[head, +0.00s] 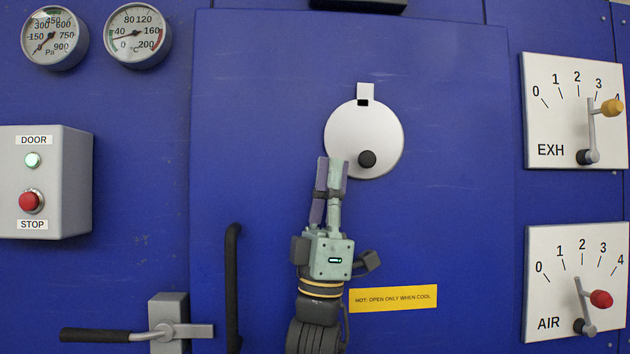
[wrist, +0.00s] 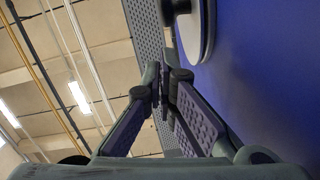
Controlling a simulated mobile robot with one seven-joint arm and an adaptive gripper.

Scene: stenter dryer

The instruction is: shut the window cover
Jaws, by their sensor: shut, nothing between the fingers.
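The window cover (head: 364,132) is a round white disc on the blue door, hanging below a small square tab (head: 366,91). A black knob (head: 367,159) sits on its lower part. No window opening shows around the disc. My gripper (head: 333,162) is shut and empty, pointing up, with its fingertips at the disc's lower left edge in the head view, left of the knob. In the wrist view the fingers (wrist: 163,75) are together, and the disc's edge (wrist: 194,35) and the knob (wrist: 176,8) show beyond them. I cannot tell whether they touch the disc.
The blue door (head: 260,130) carries a black vertical handle (head: 232,285) and a yellow warning label (head: 393,298). A latch lever (head: 110,335) is at lower left. EXH (head: 545,120) and AIR (head: 550,290) dial plates stand at right, a DOOR/STOP box (head: 60,180) at left.

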